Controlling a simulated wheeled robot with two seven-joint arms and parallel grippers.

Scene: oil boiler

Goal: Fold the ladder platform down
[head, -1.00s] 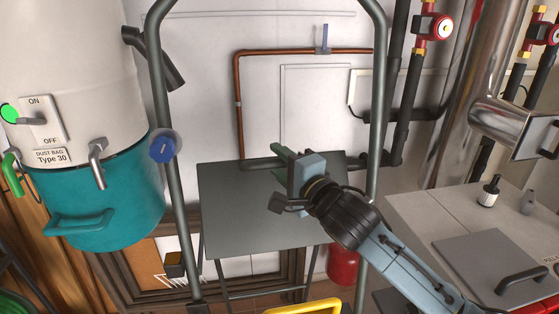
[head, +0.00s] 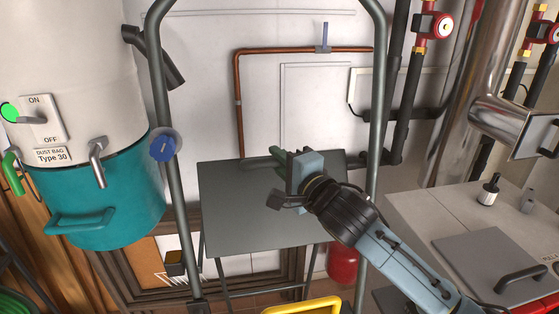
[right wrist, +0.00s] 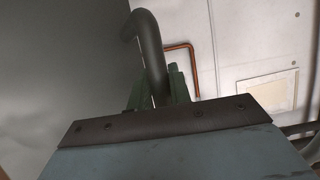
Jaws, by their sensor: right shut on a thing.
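The ladder platform (head: 245,220) is a flat grey panel between the ladder's grey-green side rails (head: 170,120). It slopes toward me and its top edge lies near the wall. My right gripper (head: 281,155) is at the upper right part of the panel. In the right wrist view its green fingers (right wrist: 155,95) are shut on a dark bent tube (right wrist: 150,55). The tube stands beside the grey panel (right wrist: 60,70); where it attaches is hidden. My left gripper is not in view.
A teal and white dust collector (head: 105,200) stands at the left. A blue knob (head: 162,147) sits on the left rail. A grey worktop (head: 425,205) with small bottles is at the right. A red cylinder (head: 343,264) stands behind the ladder.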

